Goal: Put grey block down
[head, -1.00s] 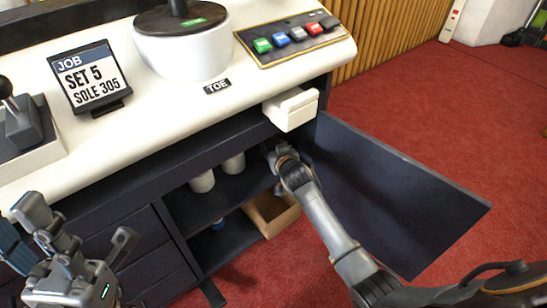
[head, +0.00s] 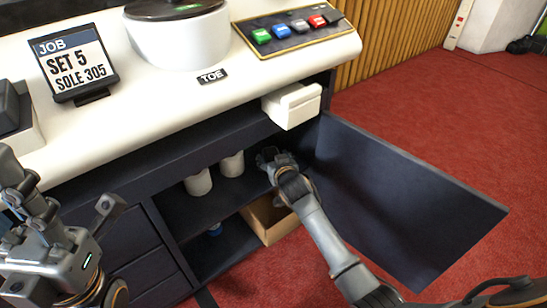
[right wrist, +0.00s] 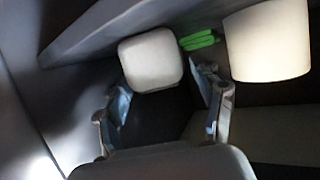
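My right gripper (head: 268,157) is inside the open cupboard under the bench, beside two white cylinders (head: 198,182) (head: 231,164). In the right wrist view its two fingers (right wrist: 165,100) stand well apart. A pale rounded block-like thing (right wrist: 150,60) lies just past the fingertips. I cannot tell whether it is the grey block or the end of a cylinder. The space between the fingers is dark, and I make out no clear held object there. My left gripper (head: 68,205) is open and empty at the front left.
The cupboard door (head: 410,200) stands open to the right. A cardboard box (head: 268,220) is on the lower shelf. A pale drawer (head: 292,105) juts out above the gripper. In the wrist view a green thing (right wrist: 198,40) and a white cylinder (right wrist: 265,40) are close by.

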